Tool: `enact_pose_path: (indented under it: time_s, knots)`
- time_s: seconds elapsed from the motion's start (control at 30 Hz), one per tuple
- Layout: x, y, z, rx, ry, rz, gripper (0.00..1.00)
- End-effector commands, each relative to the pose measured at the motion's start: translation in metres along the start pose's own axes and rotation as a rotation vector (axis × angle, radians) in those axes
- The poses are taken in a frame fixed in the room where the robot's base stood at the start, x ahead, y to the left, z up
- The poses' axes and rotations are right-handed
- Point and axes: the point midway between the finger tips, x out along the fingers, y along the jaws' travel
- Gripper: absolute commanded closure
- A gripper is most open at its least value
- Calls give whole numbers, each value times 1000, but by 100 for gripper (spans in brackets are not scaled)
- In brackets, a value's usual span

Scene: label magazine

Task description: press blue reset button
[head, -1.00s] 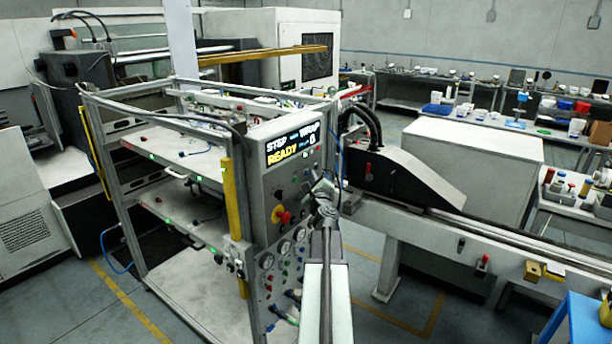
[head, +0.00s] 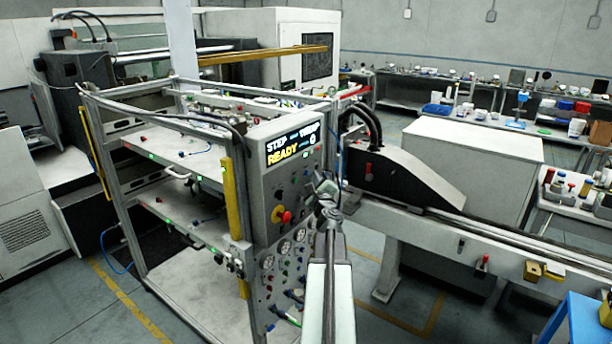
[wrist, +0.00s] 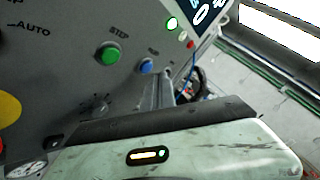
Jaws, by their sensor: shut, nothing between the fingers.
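The blue button (wrist: 146,66) is on the grey control panel (wrist: 60,70) in the wrist view, right of a green button (wrist: 108,54). Its lettering is too blurred to read. In the head view I cannot make it out clearly. My gripper (head: 326,184) is shut and empty, in front of the right edge of the panel (head: 261,205). In the wrist view a grey finger-like part (wrist: 166,88) shows just right of the blue button. I cannot tell whether it touches the panel.
The lit display (head: 292,146) reads READY. A red knob (head: 283,216) and several gauges sit lower on the panel. A conveyor (head: 470,235) runs to the right of the panel. Open floor lies below it.

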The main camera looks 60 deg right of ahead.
Motion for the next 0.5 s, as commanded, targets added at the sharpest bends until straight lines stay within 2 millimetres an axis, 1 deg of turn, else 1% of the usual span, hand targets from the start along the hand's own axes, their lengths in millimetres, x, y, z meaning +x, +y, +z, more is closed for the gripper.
enact_pose_path:
  time_s: [0.17,0.5]
  knots:
    - [-4,-3,-3,0,1,-1,100]
    - [-27,-19,-19,-1,0,-1,100]
